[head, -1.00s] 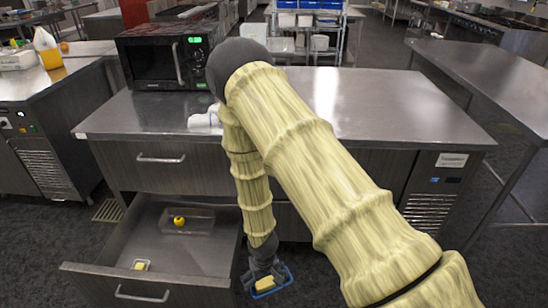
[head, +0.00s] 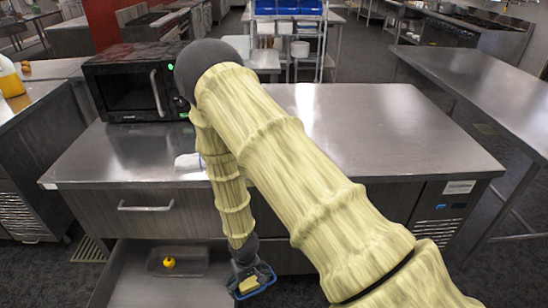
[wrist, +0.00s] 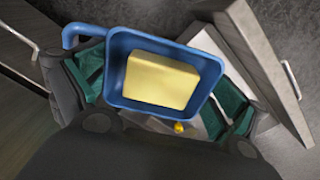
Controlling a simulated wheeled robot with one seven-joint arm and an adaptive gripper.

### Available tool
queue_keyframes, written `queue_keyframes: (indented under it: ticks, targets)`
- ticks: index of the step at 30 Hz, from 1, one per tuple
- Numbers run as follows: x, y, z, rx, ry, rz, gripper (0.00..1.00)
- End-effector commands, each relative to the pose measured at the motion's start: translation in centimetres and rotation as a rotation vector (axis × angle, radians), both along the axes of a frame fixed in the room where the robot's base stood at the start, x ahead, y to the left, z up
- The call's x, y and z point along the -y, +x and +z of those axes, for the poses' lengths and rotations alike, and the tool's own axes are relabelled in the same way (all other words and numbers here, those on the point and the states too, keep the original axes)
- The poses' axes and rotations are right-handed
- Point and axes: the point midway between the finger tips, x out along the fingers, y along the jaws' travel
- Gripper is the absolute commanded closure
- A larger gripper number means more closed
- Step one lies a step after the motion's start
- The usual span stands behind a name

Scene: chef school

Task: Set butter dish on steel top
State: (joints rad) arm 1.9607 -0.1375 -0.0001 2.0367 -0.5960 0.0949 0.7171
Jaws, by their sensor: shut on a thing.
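The butter dish is a blue tray (head: 272,281) with a pale yellow block of butter in it. In the wrist view its blue wall (wrist: 117,72) and side handle show close up, with the butter (wrist: 160,82) inside. My gripper (head: 245,267) is shut on the dish, with a finger at each side. It holds the dish low in front of the cabinet, beside the open drawer. The steel top (head: 330,150) is the wide metal counter above and behind the gripper. My arm hides part of it.
A black microwave (head: 125,88) stands at the counter's back left. A small white thing (head: 188,161) lies near its front edge, partly behind my arm. The open drawer (head: 135,290) holds a clear tray with a yellow round thing (head: 168,262). The counter's right side is clear.

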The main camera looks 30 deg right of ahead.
Motion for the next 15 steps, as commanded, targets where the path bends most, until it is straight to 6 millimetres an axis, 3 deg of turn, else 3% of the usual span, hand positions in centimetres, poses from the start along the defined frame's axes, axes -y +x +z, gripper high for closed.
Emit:
queue_keyframes:
  ticks: [1, 10, 15]
  targets:
    - [0.0, 0.0, 1.1, 0.000, 0.000, 0.000, 0.32]
    - [0.2, 0.0, 3.4, 0.000, 0.000, -0.003, 0.32]
    - [0.2, 0.0, 3.0, 0.001, 0.000, -0.007, 0.32]
